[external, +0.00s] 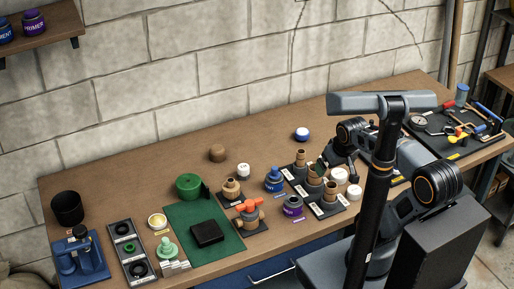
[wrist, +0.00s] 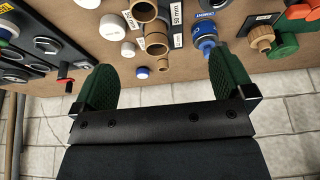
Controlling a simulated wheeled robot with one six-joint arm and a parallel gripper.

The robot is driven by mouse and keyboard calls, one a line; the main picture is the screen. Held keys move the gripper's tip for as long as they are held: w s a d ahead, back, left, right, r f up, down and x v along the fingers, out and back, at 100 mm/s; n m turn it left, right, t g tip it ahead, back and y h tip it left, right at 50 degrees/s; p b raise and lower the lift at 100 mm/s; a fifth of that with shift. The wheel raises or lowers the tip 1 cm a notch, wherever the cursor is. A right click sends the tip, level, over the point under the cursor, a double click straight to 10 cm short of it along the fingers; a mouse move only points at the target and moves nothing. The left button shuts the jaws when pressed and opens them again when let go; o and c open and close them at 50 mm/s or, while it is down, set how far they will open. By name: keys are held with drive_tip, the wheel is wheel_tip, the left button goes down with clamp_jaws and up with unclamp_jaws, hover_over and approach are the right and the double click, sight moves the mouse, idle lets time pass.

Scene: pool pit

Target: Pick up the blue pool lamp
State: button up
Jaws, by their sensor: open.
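The blue pool lamp (external: 302,133) is a small round blue and white piece on the workbench (external: 120,180), behind the upright pipe stubs and near the wall. In the wrist view, what looks like it is a small blue and white disc (wrist: 142,72). It lies in the gap between the fingers, seen beyond them and apart from both. My gripper (wrist: 165,82) has its two green fingers spread wide with nothing between them. In the external view my gripper (external: 329,167) hangs over the pipe stubs, to the right of and nearer than the lamp, partly hidden by my arm.
Labelled pipe stubs (external: 314,179) stand beneath my gripper. A blue cement can (external: 274,180) and an orange-handled valve (external: 249,212) are to their left. White caps (external: 354,192) lie to their right. A tool tray (external: 455,130) is at far right. Bench around the lamp is clear.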

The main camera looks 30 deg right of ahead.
drive_tip(key=shift+c, duration=0.9)
drive_tip(key=n+t+h+b, duration=0.3)
drive_tip(key=n+h+b, duration=0.8)
drive_tip(key=n, duration=1.3)
approach(301, 133)
drive_tip(key=shift+h, duration=0.3)
drive_tip(key=p+x, duration=0.1)
drive_tip(key=x, duration=0.4)
drive_tip(key=p+x, duration=0.1)
drive_tip(key=x, duration=0.5)
drive_tip(key=shift+f, duration=0.25)
drive_tip(key=shift+a, duration=0.1)
